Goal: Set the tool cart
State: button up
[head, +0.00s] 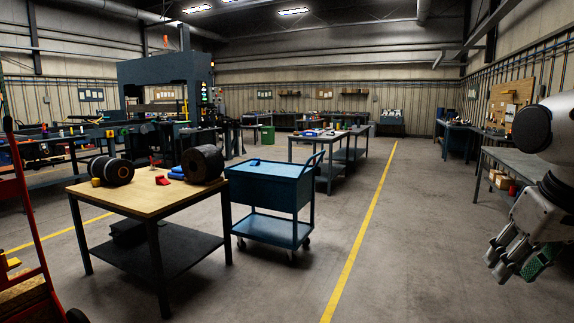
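The blue tool cart (268,226) stands on wheels beside the wooden-topped table, with an upper box section and a lower shelf. A small dark blue item (255,162) lies on its top, and a handle rises at its right end. My gripper (498,268) hangs at the right edge, pointing down, far from the cart. A green textured piece (540,262) shows right beside its fingers; I cannot tell whether it is held. The finger gap is not clear from this angle.
The wooden-topped table (125,197) carries two dark rolls, a red piece and blue items. A red hand truck (28,220) stands at the left edge. A large press (165,70) stands behind. The floor right of the cart is open, crossed by a yellow line (365,225).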

aim_at(287, 188)
jog(key=i+u, duration=0.1)
jog(key=i, duration=3.65)
jog(key=i+u, duration=0.1)
jog(key=i, duration=0.5)
jog(key=i+l+u, duration=0.1)
jog(key=i, duration=0.5)
